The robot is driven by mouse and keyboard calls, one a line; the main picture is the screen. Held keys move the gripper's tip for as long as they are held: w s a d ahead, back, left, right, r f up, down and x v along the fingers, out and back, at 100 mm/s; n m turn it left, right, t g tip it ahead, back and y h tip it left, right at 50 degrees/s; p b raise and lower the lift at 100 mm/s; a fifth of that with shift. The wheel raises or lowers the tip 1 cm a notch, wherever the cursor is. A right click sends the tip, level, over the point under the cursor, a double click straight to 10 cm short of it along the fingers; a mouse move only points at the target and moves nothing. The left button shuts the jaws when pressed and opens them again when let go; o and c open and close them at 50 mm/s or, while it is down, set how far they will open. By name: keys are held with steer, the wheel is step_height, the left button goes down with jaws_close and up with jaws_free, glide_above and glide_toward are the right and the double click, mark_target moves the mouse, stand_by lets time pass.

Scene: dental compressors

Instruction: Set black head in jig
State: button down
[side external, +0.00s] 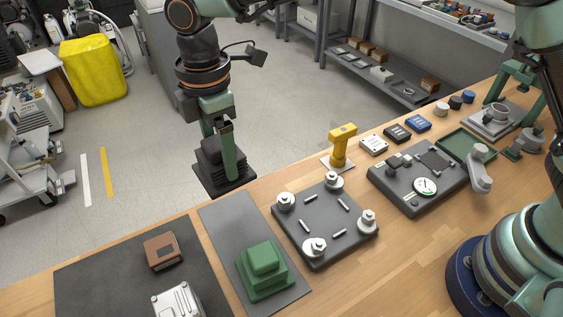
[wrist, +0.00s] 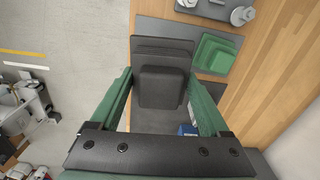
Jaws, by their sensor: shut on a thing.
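The black head (side external: 208,165) is a dark stepped block with a wide flat base. My gripper (side external: 226,150) is shut on it and holds it upright, seen against the floor behind the bench's far edge. In the wrist view the black head (wrist: 160,88) sits between the two green fingers of my gripper (wrist: 160,80). A dark plate with round silver clamps at its corners and short pins, which looks like the jig (side external: 325,226), lies on the bench to the right, apart from the head. No head is on it. Its edge shows at the top of the wrist view (wrist: 208,9).
A green head (side external: 262,270) stands on a grey mat (side external: 228,228) left of the plate. A brown block (side external: 163,250) and a silver block (side external: 177,301) are on a dark mat. A yellow stand (side external: 342,146) and gauge panel (side external: 405,195) are beyond the plate.

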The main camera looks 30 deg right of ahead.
mark_target(217, 141)
step_height(217, 141, up, 5)
steer(key=shift+f, duration=0.1)
steer(key=shift+d+r, duration=0.1)
steer(key=shift+r, duration=0.4)
steer(key=shift+s+d+f, duration=0.1)
steer(key=shift+d, duration=0.2)
steer(key=shift+m, duration=0.4)
steer(key=shift+s+d+f, duration=1.55)
steer(key=shift+d+f, duration=0.9)
steer(key=shift+f, duration=0.15)
steer(key=shift+s+d+f, duration=1.6)
steer(key=shift+d+f, duration=0.9)
steer(key=shift+f, duration=0.1)
steer(key=shift+s+d+f, duration=1.55)
steer(key=shift+d+f, duration=0.9)
steer(key=shift+f, duration=0.15)
steer(key=shift+f, duration=1.1)
jaws_free()
